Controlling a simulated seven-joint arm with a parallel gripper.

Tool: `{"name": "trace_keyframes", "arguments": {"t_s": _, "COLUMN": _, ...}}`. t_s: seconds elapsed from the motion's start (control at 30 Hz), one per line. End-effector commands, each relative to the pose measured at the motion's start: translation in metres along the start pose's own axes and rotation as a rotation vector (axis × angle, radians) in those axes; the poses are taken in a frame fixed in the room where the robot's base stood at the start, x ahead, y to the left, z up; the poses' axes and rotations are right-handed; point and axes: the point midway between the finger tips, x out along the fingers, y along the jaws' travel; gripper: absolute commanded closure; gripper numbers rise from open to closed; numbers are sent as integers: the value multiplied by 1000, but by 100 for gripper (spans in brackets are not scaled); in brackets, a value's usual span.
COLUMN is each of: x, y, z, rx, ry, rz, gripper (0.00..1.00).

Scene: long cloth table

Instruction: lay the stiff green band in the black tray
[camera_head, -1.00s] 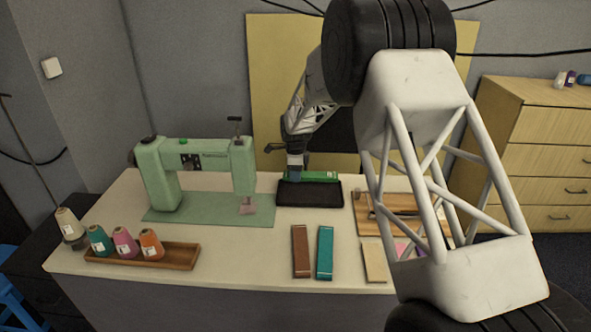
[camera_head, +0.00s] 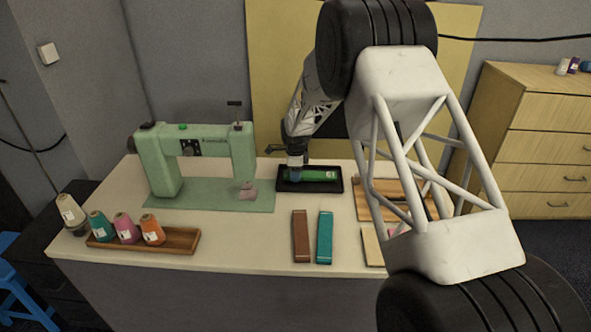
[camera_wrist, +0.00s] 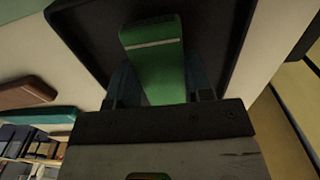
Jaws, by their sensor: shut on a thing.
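The stiff green band (camera_head: 316,174) is over the black tray (camera_head: 310,188), within its outline in the head view. My gripper (camera_head: 296,174) is shut on the band near its left end. In the wrist view the green band (camera_wrist: 155,55) stands out between my gripper's fingers (camera_wrist: 160,88), with the dark tray (camera_wrist: 95,35) behind it. I cannot tell whether the band touches the tray floor.
A brown band (camera_head: 301,236) and a teal band (camera_head: 325,237) lie in front of the tray. A green sewing machine (camera_head: 165,165) stands on a mat at left. A wooden tray (camera_head: 180,241) holds thread cones. A wooden board (camera_head: 412,203) is partly hidden behind my arm.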

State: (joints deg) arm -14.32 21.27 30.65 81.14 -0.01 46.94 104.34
Motion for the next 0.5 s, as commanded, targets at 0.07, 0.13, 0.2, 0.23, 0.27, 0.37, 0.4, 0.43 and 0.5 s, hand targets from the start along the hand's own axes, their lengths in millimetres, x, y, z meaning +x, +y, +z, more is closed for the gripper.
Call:
{"name": "trace_keyframes", "arguments": {"t_s": 0.07, "x": 2, "y": 0, "z": 0, "rx": 0, "ry": 0, "rz": 0, "gripper": 80}}
{"name": "trace_keyframes", "arguments": {"t_s": 0.13, "x": 4, "y": 0, "z": 0, "rx": 0, "ry": 0, "rz": 0, "gripper": 80}}
{"name": "trace_keyframes", "arguments": {"t_s": 0.2, "x": 4, "y": 0, "z": 0, "rx": 0, "ry": 0, "rz": -1, "gripper": 80}}
{"name": "trace_keyframes", "arguments": {"t_s": 0.23, "x": 5, "y": 0, "z": 0, "rx": 0, "ry": 0, "rz": -1, "gripper": 80}}
{"name": "trace_keyframes", "arguments": {"t_s": 0.27, "x": 5, "y": 0, "z": 0, "rx": 0, "ry": 0, "rz": -1, "gripper": 80}}
{"name": "trace_keyframes", "arguments": {"t_s": 0.37, "x": 5, "y": 0, "z": 0, "rx": 0, "ry": 0, "rz": -1, "gripper": 80}}
{"name": "trace_keyframes", "arguments": {"t_s": 0.4, "x": 5, "y": 0, "z": 0, "rx": 0, "ry": 0, "rz": -1, "gripper": 80}}
{"name": "trace_keyframes", "arguments": {"t_s": 0.43, "x": 5, "y": 0, "z": 0, "rx": 0, "ry": 0, "rz": -1, "gripper": 80}}
{"name": "trace_keyframes", "arguments": {"t_s": 0.5, "x": 5, "y": 0, "z": 0, "rx": 0, "ry": 0, "rz": 0, "gripper": 80}}
